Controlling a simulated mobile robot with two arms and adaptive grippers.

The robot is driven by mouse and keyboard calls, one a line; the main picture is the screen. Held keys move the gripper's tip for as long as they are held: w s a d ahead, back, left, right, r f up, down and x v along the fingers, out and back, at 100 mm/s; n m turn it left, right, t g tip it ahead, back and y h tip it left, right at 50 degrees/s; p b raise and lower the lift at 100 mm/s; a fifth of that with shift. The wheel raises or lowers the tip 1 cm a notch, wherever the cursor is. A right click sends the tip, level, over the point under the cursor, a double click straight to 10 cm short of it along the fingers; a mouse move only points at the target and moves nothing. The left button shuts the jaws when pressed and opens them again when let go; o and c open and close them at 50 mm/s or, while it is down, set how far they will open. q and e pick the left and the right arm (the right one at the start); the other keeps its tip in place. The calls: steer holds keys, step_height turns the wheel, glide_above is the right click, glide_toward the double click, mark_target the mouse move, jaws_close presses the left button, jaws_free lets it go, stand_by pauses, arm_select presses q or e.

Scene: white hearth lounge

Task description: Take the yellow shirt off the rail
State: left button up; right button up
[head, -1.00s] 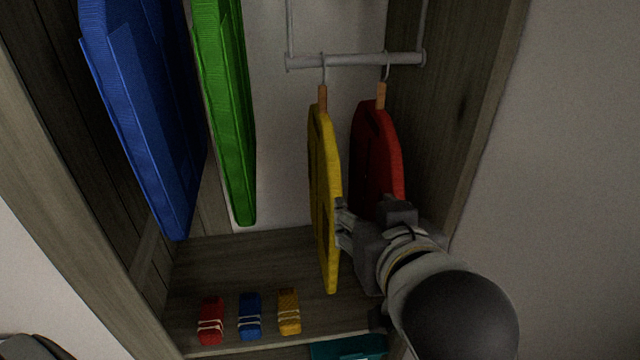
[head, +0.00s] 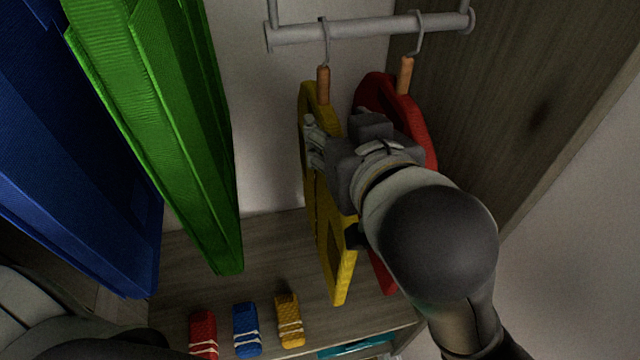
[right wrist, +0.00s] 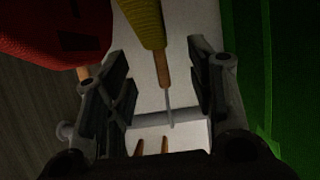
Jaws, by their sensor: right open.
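The yellow shirt (head: 338,258) hangs from the rail (head: 350,30) by a hanger with an orange-brown neck (head: 323,80) and a grey hook. My right gripper (head: 318,145) is at the shirt's upper part, below the neck in the head view, and hides some of it. In the right wrist view my right gripper (right wrist: 158,68) is open, with one finger on each side of the hanger neck (right wrist: 162,70) and hook. Neither finger visibly touches them. The yellow shirt (right wrist: 144,22) shows at the top there. My left gripper is not in view.
The red shirt (head: 416,122) hangs close on the right, partly behind my right arm. A green garment (head: 165,130) and a blue garment (head: 70,180) hang at left. Red (head: 203,333), blue (head: 246,330) and yellow (head: 289,320) bundles lie on the shelf. A wooden side panel (head: 530,90) bounds the right.

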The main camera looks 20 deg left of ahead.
mark_target(332, 123)
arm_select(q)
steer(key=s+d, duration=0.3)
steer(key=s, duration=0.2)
arm_select(e)
steer(key=x, duration=0.3)
steer(key=shift+s+f+p, duration=0.1)
steer(key=shift+p, duration=0.25)
steer(key=p+x, duration=0.1)
steer(key=x, duration=0.2)
steer(key=shift+d+p, duration=0.15)
steer(key=shift+p, duration=0.15)
steer(key=shift+d+p+x, duration=0.2)
steer(key=shift+p+x, duration=0.25)
steer(key=shift+x, duration=0.6)
steer(key=shift+w+a+f, duration=0.3)
steer(key=shift+w, duration=0.3)
steer(key=shift+a, duration=0.1)
steer(key=c, duration=0.5)
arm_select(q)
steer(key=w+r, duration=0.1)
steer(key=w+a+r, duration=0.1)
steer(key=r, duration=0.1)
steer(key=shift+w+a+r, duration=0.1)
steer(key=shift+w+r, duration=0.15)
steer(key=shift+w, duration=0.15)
arm_select(e)
jaws_close()
